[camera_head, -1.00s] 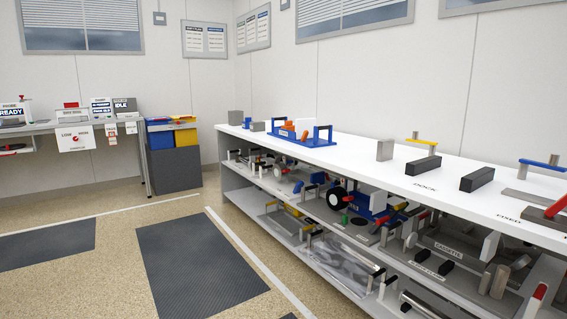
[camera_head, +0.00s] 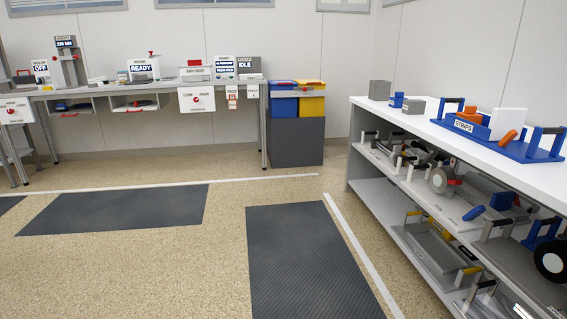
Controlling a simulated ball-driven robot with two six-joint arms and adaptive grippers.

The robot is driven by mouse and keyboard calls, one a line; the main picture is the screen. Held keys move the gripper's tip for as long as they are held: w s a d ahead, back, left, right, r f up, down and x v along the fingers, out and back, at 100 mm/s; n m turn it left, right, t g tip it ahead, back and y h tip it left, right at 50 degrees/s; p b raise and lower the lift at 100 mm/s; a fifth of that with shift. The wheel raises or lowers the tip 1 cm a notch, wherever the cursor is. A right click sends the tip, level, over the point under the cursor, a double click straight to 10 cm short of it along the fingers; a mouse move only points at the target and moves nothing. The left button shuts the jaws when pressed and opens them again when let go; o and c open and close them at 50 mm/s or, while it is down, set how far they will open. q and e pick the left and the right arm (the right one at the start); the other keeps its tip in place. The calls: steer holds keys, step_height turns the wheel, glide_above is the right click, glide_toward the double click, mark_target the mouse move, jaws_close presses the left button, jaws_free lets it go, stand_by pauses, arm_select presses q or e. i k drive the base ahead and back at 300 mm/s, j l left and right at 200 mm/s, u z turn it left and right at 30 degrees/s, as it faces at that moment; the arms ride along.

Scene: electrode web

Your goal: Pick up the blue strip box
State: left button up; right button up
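A blue box (camera_head: 526,152) with a white label that seems to read "STRIPS" sits on the white bench top at the right of the head view. It has dark and blue upright handles at its two ends. A white block and orange pieces stand in or on it. Neither of my grippers is in view, and nothing is seen touching the box.
The white shelf bench (camera_head: 394,121) runs along the right, with loaded lower shelves. A small blue item (camera_head: 396,100) and grey blocks stand on its far end. Blue and yellow bins (camera_head: 283,107) and a long table stand at the back. The floor between dark mats (camera_head: 300,265) is clear.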

mark_target(397, 102)
steer(key=i+j, duration=0.1)
steer(key=i, duration=1.15)
steer(key=i+j+z, duration=0.1)
steer(key=i, duration=0.55)
steer(key=i+j, duration=0.15)
steer(key=i, duration=0.45)
